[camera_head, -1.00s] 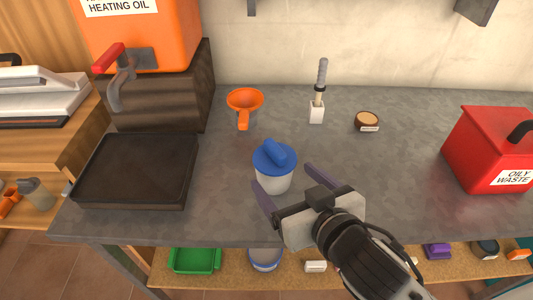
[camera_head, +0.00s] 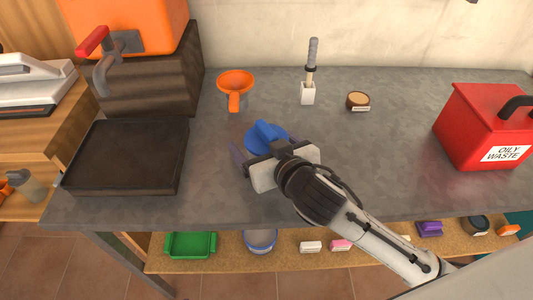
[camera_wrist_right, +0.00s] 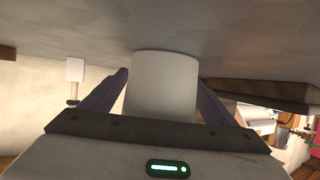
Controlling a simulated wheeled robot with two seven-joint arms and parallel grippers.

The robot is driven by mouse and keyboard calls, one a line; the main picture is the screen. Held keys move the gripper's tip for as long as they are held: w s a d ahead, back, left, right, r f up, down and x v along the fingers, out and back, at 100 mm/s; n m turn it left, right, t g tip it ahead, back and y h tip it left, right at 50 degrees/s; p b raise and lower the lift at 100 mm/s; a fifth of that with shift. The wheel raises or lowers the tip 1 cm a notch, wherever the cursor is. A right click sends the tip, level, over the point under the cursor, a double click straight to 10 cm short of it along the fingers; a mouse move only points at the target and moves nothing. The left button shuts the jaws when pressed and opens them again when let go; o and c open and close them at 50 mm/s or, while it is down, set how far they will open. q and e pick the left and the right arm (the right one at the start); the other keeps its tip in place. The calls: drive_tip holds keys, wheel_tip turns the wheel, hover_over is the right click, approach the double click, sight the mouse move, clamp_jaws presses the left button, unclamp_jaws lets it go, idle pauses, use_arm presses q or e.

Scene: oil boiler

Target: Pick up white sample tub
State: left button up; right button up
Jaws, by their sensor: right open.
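The white sample tub with its blue lid (camera_head: 262,135) stands on the grey bench, its body mostly hidden behind my right gripper (camera_head: 262,152) in the head view. In the right wrist view the tub's white body (camera_wrist_right: 163,85) stands between the two fingers of the gripper (camera_wrist_right: 160,95). The fingers are open, one on each side of the tub, with a gap showing at the left finger. My left gripper is not in view.
An orange funnel (camera_head: 235,83) stands behind the tub. A black tray (camera_head: 125,157) lies left, and a red oily waste can (camera_head: 480,125) stands right. Bare bench surrounds the tub.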

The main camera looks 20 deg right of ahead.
drive_tip(key=shift+r, duration=0.15)
drive_tip(key=c, duration=1.3)
